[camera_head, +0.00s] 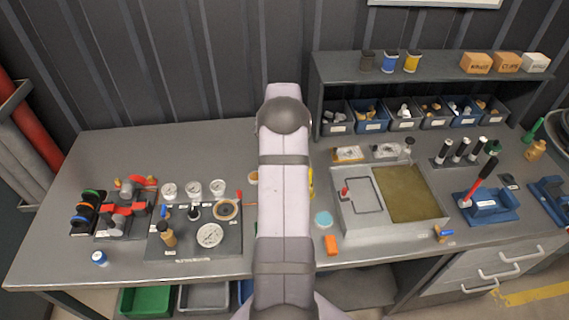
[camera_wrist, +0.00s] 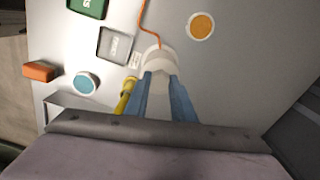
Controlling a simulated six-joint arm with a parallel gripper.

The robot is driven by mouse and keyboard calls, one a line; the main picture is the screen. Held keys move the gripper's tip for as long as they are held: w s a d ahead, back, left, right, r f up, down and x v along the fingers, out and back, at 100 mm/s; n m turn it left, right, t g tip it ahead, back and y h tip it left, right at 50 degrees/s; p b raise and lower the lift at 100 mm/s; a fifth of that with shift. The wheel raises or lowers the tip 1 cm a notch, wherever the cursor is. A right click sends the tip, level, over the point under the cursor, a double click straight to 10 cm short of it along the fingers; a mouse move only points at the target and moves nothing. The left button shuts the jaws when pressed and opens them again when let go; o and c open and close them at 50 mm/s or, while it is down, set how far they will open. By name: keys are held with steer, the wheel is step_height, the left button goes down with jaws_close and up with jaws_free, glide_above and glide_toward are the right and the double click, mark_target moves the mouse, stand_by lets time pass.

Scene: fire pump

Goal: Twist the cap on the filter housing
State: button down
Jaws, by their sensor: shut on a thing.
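In the wrist view, a pale, whitish round part (camera_wrist: 158,62), which looks like the filter housing with its cap, stands between the tips of my gripper (camera_wrist: 161,80). The two blue fingers are shut on it from either side. The fingers cover much of it, so I cannot tell the cap from the housing body or see how far it is turned. A small white label (camera_wrist: 135,59) lies beside it. In the head view my own arm hides the gripper and the housing.
A yellow part (camera_wrist: 126,97) stands close beside my fingers. An orange tube (camera_wrist: 149,30), an orange disc (camera_wrist: 201,26), a teal disc (camera_wrist: 86,83) and an orange block (camera_wrist: 41,71) lie around. A gauge board (camera_head: 190,252) is left of my arm, a grey tray unit (camera_head: 395,228) right.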

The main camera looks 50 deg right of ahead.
steer(key=shift+w+r, duration=0.1)
steer(key=shift+m, duration=2.8)
steer(key=c, duration=1.2)
jaws_free()
steer(key=shift+r+p, duration=2.6)
steer(key=shift+r, duration=0.85)
